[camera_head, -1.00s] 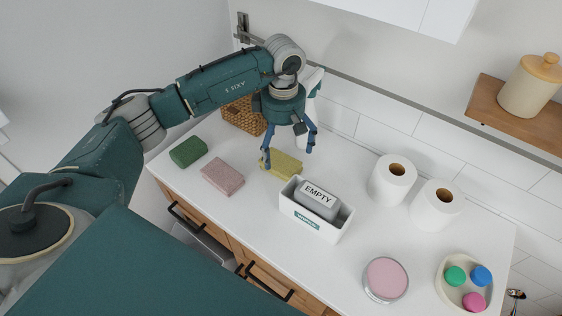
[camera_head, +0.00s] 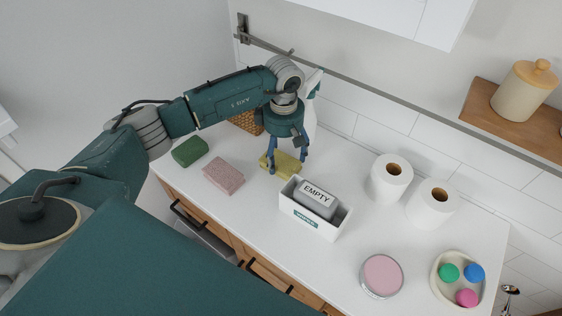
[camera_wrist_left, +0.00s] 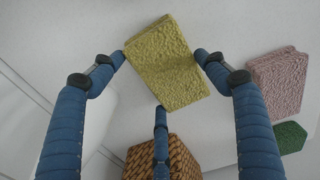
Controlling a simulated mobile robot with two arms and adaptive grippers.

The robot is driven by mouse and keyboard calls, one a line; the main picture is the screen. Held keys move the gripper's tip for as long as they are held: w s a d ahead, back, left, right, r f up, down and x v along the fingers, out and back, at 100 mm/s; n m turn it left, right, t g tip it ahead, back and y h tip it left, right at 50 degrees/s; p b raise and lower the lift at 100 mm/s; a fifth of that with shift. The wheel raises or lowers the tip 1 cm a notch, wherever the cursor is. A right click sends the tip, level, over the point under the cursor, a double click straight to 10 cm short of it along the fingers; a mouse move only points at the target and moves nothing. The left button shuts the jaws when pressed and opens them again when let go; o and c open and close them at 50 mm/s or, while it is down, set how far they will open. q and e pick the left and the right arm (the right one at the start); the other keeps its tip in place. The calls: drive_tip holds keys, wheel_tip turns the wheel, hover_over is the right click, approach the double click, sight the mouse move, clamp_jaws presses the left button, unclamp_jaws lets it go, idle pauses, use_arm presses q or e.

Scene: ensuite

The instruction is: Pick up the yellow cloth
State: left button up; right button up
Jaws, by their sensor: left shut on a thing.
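The yellow cloth (camera_head: 282,166) is a folded, textured block on the white counter, behind the white box. My left gripper (camera_head: 286,164) has come down over it from above, with its blue fingers on either side. In the left wrist view the yellow cloth (camera_wrist_left: 166,64) lies between the fingertips of my left gripper (camera_wrist_left: 162,60), which is shut on it. It still appears to be at counter height. Part of the cloth is hidden by the fingers in the head view. My right gripper is not in view.
A pink cloth (camera_head: 223,175) and a green cloth (camera_head: 189,151) lie to the left. A white box (camera_head: 312,224) holding a grey item labelled EMPTY stands close in front. A wicker basket (camera_head: 246,122) is behind. Two paper rolls (camera_head: 391,178) stand to the right.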

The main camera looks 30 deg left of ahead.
sight(282, 159)
use_arm(q)
drive_tip(key=shift+s+r+b, duration=0.15)
drive_tip(key=shift+r+b, duration=0.05)
drive_tip(key=shift+b, duration=0.6)
wheel_tip(282, 159, up, 6)
drive_tip(key=b, duration=0.3)
drive_tip(key=shift+s+r, duration=0.1)
drive_tip(key=shift+r, duration=0.15)
drive_tip(key=s+a+b, duration=0.2)
drive_tip(key=s+b, duration=0.4)
drive_tip(key=s, duration=1.3)
drive_tip(key=shift+s+a, duration=0.2)
drive_tip(key=shift+a, duration=0.15)
drive_tip(key=o, duration=0.6)
drive_tip(key=c, duration=0.5)
